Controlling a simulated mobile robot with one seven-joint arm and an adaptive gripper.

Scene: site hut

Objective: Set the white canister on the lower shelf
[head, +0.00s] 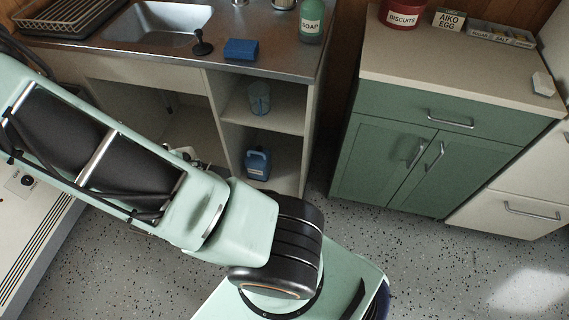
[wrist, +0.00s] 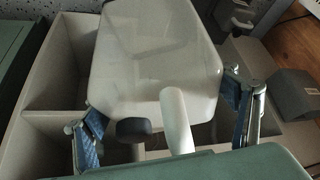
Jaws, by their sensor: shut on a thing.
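The white canister (wrist: 150,60) fills the middle of the wrist view, with a pale handle (wrist: 176,120) and a dark cap (wrist: 134,130). My gripper (wrist: 165,130) is shut on it, one finger on each side. In the head view my arm hides the gripper and the canister. The open shelf unit under the sink counter shows in the head view, with an upper shelf (head: 276,117) and a lower shelf (head: 281,178).
A green cabinet (head: 390,160) stands to the right. Pale partitions (wrist: 55,80) surround the canister in the wrist view. Speckled floor (head: 415,255) is clear in front.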

